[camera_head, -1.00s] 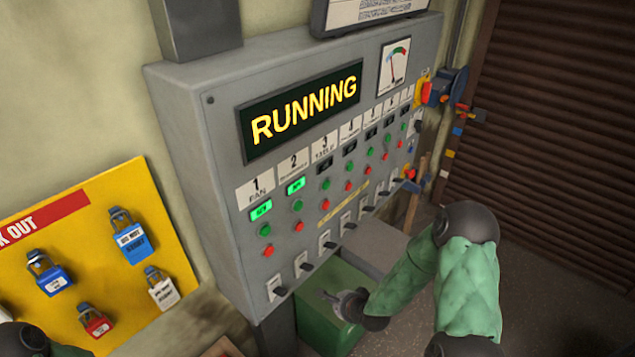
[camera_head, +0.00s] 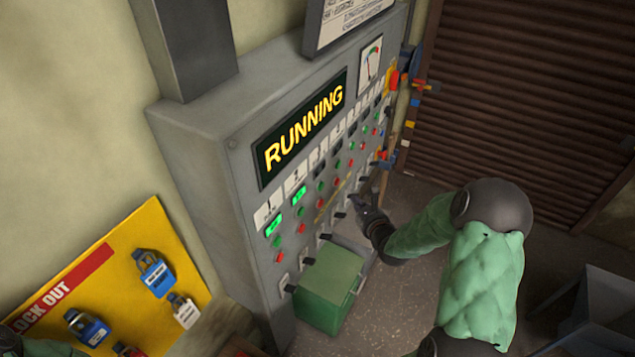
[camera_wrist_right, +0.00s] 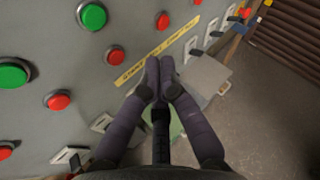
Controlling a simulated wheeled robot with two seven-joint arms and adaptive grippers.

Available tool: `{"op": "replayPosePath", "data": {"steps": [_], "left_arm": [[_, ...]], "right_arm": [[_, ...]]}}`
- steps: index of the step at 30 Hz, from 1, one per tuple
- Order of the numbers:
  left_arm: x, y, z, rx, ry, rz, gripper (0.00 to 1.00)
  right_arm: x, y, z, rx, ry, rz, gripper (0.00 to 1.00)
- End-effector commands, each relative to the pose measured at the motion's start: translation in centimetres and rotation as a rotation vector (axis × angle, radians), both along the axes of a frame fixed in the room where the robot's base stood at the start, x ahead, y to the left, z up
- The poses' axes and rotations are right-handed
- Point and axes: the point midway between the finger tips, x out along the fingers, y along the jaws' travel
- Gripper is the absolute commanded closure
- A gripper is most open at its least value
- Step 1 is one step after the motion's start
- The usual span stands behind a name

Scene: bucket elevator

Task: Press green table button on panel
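The grey control panel (camera_head: 200,190) stands at an angle, with a lit RUNNING display (camera_head: 303,127) and numbered columns of buttons. In the third column, which was labelled TABLE in the earlier view, the green button (camera_head: 320,185) sits above a red button (camera_head: 320,204). My right gripper (camera_head: 355,199) is in front of the panel's lower part, right of and below that green button. In the right wrist view its fingers (camera_wrist_right: 160,70) meet with nothing between them. Large green buttons (camera_wrist_right: 93,16) show there, but I cannot tell which is the table's. My left gripper is out of view.
A green box (camera_head: 330,285) stands below the panel. Small switches (camera_head: 308,261) stick out along the panel's lower edge. A yellow lockout board (camera_head: 110,280) with padlocks is at the lower left. A brown shutter (camera_head: 500,100) stands behind, with open floor before it.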

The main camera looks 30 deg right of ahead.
Motion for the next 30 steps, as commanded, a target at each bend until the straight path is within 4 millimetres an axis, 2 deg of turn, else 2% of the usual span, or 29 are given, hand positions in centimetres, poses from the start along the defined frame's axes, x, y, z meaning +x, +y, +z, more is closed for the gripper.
{"op": "replayPosePath", "data": {"steps": [14, 28, 30], "left_arm": [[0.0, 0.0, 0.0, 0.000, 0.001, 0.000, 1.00], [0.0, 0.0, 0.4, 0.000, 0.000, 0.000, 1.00], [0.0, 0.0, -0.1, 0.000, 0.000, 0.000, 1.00]], "right_arm": [[0.6, 0.3, 0.0, 0.000, -0.001, 0.000, 1.00], [5.6, 3.0, 0.0, 0.002, 0.000, 0.003, 1.00], [6.2, 3.3, -0.1, -0.001, -0.001, 0.002, 1.00]]}}
